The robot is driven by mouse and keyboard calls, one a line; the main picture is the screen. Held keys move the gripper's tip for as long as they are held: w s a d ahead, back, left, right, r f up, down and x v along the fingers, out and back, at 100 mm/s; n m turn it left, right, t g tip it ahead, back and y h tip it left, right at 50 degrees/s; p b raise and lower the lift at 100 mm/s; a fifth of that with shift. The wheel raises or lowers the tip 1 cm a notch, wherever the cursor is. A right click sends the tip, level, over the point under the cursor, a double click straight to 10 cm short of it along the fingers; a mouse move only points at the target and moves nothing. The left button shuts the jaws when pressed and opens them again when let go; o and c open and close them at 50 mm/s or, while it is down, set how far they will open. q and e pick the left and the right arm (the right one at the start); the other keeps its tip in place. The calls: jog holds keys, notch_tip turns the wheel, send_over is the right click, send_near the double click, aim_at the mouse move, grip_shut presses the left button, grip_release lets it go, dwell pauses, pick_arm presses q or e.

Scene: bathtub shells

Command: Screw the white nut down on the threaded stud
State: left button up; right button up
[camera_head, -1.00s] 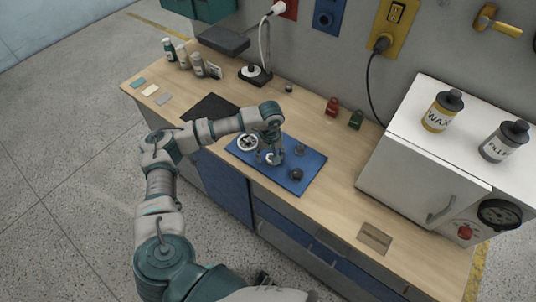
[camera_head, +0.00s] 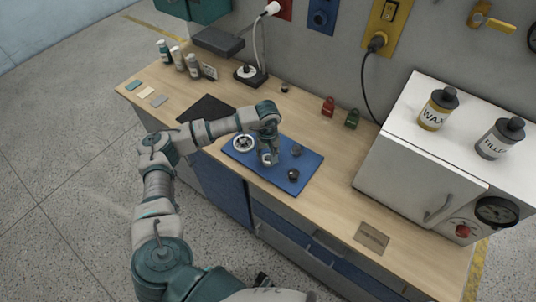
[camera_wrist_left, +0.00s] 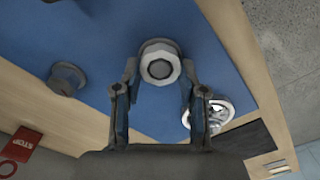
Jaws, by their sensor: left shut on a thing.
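The white nut (camera_wrist_left: 160,66) shows in the left wrist view as a faceted pale ring. The grey round end of the threaded stud (camera_wrist_left: 160,69) shows in its middle, so the nut sits around the stud. My left gripper (camera_wrist_left: 160,77) is shut on the nut, one finger on each side; it also shows from above in the head view (camera_head: 268,160), over the blue mat (camera_head: 312,163). How far down the nut sits on the thread cannot be told. My right gripper is not seen.
A white handwheel (camera_head: 243,143) stands left of the gripper on the mat. Two dark knobs (camera_head: 293,174) (camera_head: 297,150) stand to its right. A white cabinet (camera_head: 410,180) is further right.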

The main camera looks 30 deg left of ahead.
pick_arm(q)
jog(key=shift+s+f, duration=0.25)
jog(key=shift+f+m+b, duration=0.1)
jog(key=shift+m+b, duration=0.2)
jog(key=shift+m, duration=0.3)
jog(key=shift+s+m+b, duration=0.1)
jog(key=shift+m+b, duration=0.2)
jog(key=shift+m, duration=0.8)
grip_shut()
jog(key=shift+m+b, duration=0.45)
jog(key=shift+m, duration=0.35)
jog(key=shift+m+b, duration=0.4)
jog(key=shift+m, duration=0.1)
jog(key=shift+m+b, duration=0.4)
jog(key=shift+m, duration=0.4)
jog(key=shift+m+b, duration=0.4)
jog(key=shift+m, duration=0.5)
jog(key=shift+m+b, duration=0.4)
jog(key=shift+m, duration=0.4)
jog(key=shift+m+b, duration=0.4)
jog(key=shift+m, duration=0.4)
jog(key=shift+r+m, duration=0.25)
jog(key=shift+m, duration=0.05)
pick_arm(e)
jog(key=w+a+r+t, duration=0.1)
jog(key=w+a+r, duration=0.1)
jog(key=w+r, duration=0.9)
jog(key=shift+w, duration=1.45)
